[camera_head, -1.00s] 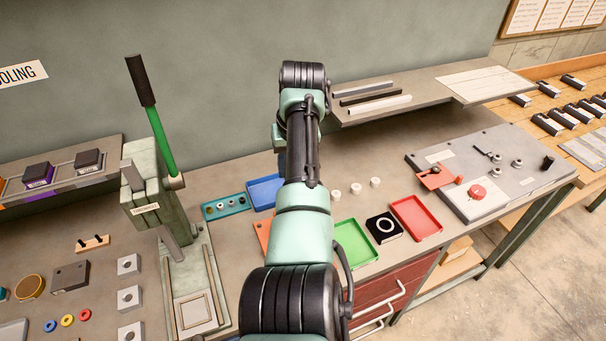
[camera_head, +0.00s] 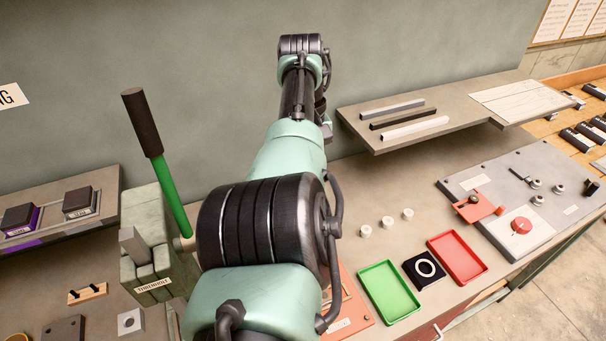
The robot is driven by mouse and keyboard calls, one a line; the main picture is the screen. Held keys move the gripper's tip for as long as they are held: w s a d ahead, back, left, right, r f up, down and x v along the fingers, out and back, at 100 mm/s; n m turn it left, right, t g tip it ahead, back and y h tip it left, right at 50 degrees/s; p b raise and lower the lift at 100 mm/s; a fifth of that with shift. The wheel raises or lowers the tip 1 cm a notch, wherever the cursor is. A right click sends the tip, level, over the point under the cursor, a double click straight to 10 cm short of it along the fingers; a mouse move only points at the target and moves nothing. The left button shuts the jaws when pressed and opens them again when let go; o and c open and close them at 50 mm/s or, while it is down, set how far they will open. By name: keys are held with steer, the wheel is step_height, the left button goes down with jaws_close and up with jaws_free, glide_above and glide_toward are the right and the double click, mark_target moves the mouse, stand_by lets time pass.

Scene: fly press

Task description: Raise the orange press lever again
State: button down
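No orange press lever can be made out. An orange plate with a pale label (camera_head: 347,302) shows beside my arm on the bench, largely hidden behind it; whether it belongs to a press cannot be told. At left stands a grey-green press (camera_head: 149,225) with a green lever (camera_head: 172,195). The lever has a black grip and points up, leaning left. My arm fills the middle of the view and reaches up and away. My gripper is hidden behind the arm.
A green tray (camera_head: 388,293), a black block with a white ring (camera_head: 424,269) and a red tray (camera_head: 457,257) lie right of my arm. A grey panel (camera_head: 530,195) carries an orange-red fixture (camera_head: 478,208) and red button. A raised shelf (camera_head: 450,136) stands behind.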

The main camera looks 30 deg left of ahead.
steer(key=shift+f, duration=0.1)
stand_by(0.3)
steer(key=c, duration=0.6)
jaws_free()
steer(key=r+p, duration=0.4)
steer(key=a+r+p, duration=0.1)
steer(key=r+p, duration=0.3)
steer(key=w+r+p, duration=0.1)
steer(key=r+p, duration=0.3)
steer(key=r, duration=0.1)
steer(key=shift+w+a, duration=0.1)
steer(key=shift+a, duration=0.2)
steer(key=shift+f, duration=0.1)
